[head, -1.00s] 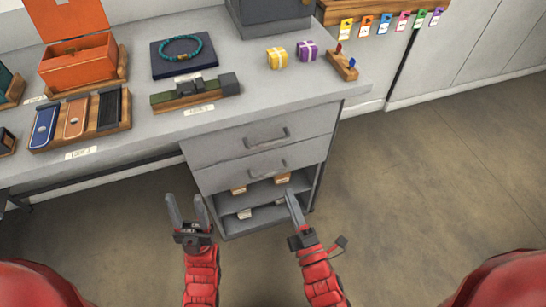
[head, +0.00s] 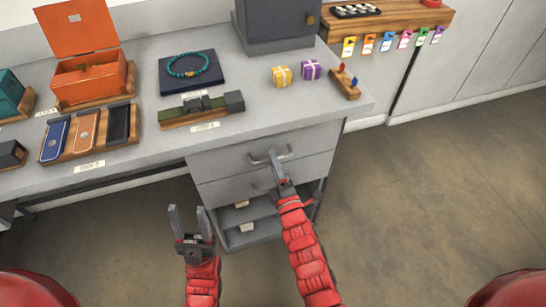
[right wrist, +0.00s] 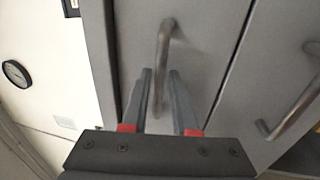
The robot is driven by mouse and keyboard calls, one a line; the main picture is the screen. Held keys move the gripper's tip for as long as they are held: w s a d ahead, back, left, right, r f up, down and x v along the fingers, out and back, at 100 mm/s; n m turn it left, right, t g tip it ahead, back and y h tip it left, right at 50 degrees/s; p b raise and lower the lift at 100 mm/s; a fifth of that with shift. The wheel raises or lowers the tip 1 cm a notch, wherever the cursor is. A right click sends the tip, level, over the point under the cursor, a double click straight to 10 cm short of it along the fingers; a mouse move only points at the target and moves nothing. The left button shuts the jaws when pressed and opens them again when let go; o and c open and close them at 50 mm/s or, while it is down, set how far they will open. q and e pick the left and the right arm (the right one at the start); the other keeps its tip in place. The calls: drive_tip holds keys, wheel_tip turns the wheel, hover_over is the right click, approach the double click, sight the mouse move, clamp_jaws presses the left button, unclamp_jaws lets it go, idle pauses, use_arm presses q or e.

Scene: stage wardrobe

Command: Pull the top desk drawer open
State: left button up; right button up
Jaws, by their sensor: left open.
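The top desk drawer (head: 225,160) is a grey front just under the desktop, and it looks closed. Its metal bar handle (head: 258,159) shows near the middle of the front. My right gripper (head: 274,160) is at this handle. In the right wrist view, the handle (right wrist: 163,48) runs between the two open fingers of my right gripper (right wrist: 160,78), with a gap visible beside it. Contact cannot be told. My left gripper (head: 188,217) is open and empty, low in front of the desk and left of the drawers.
A second drawer (head: 225,190) is below, with open shelves (head: 250,236) under it, partly hidden by my right arm. The desktop (head: 255,110) holds an orange box (head: 92,82), a necklace pad (head: 205,84) and two small gift boxes (head: 311,69). Floor is clear at right.

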drive_tip(key=shift+w+a+r, duration=0.1)
drive_tip(key=shift+w, duration=0.2)
clamp_jaws()
idle(1.3)
